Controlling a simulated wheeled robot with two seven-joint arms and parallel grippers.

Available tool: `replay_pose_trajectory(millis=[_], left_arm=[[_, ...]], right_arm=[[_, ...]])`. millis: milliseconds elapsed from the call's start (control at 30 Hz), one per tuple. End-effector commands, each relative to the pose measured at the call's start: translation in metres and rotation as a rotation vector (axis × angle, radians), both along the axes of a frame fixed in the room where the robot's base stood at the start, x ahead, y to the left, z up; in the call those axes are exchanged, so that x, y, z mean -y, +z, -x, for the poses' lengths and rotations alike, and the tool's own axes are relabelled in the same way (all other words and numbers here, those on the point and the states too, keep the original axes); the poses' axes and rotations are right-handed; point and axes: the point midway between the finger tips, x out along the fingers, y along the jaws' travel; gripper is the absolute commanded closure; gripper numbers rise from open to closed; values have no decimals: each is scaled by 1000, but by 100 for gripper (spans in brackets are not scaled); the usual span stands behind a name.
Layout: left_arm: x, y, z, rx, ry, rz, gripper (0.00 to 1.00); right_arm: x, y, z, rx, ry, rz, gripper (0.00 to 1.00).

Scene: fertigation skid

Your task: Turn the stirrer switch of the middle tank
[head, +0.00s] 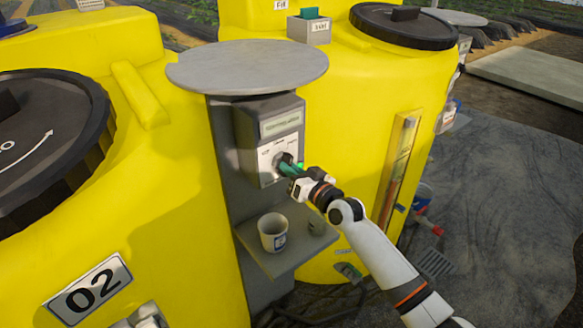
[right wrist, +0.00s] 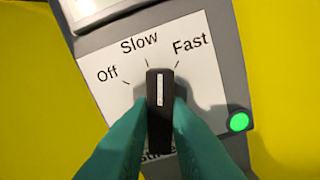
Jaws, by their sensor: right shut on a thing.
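The stirrer switch box (head: 270,137) is a grey box on a grey post, between the yellow tank marked 02 (head: 172,200) and another yellow tank. Its white plate (right wrist: 205,75) reads Off, Slow and Fast. My right gripper (head: 287,167), with green fingers, is shut on the black knob (right wrist: 159,95), one finger on each side. The knob's white line points between the Slow and Fast marks. A green lamp (right wrist: 239,122) glows on the box. A grey and white part of my left arm shows at the bottom edge; its fingers cannot be made out.
A round grey plate (head: 247,66) juts out above the switch box. A white mug (head: 273,232) stands on a small shelf (head: 290,255) below it. The second yellow tank (head: 350,120) rises close behind my right arm. Open dark ground (head: 510,190) lies to the right.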

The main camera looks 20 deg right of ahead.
Motion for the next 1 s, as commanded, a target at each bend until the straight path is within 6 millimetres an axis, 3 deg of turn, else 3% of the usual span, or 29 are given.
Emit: replay_pose_trajectory(millis=[500, 1000], left_arm=[[0, 8, -1, 1, 0, 0, 55], [0, 9, -1, 1, 0, 0, 55]], right_arm=[[-1, -1, 0, -130, 0, -350, 100], [0, -1, 0, -161, 0, -433, 100]])
